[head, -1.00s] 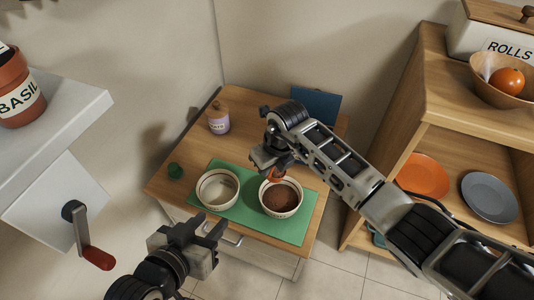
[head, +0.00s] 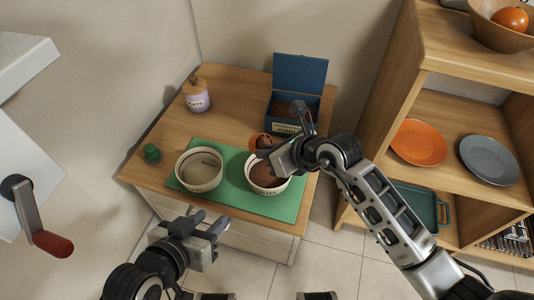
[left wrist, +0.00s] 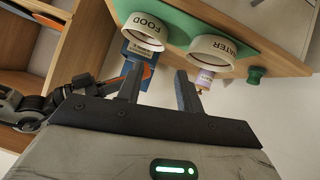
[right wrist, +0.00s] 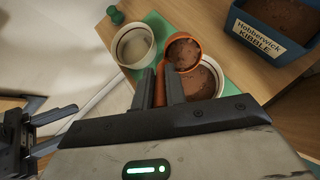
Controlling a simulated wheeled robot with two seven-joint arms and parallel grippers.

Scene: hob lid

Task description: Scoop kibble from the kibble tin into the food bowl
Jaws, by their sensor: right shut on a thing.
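My right gripper (right wrist: 160,90) is shut on the handle of a terracotta scoop (right wrist: 184,38). Brown kibble shows in its cup. In the head view the scoop (head: 257,142) is by the food bowl's back rim, apparently above it. The cream food bowl (head: 264,188), with brown kibble inside, stands on a green mat, partly hidden by my right gripper (head: 276,153). It reads FOOD in the left wrist view (left wrist: 147,24). The blue kibble tin (head: 287,128) stands behind, lid up, with kibble inside. My left gripper (head: 207,224) is open and empty, in front of the table.
The water bowl (head: 199,178) stands left of the food bowl on the green mat (head: 232,196). A purple-labelled jar (head: 196,98) and a small green object (head: 151,152) are on the table's left. A wooden shelf (head: 447,172) with plates stands at right.

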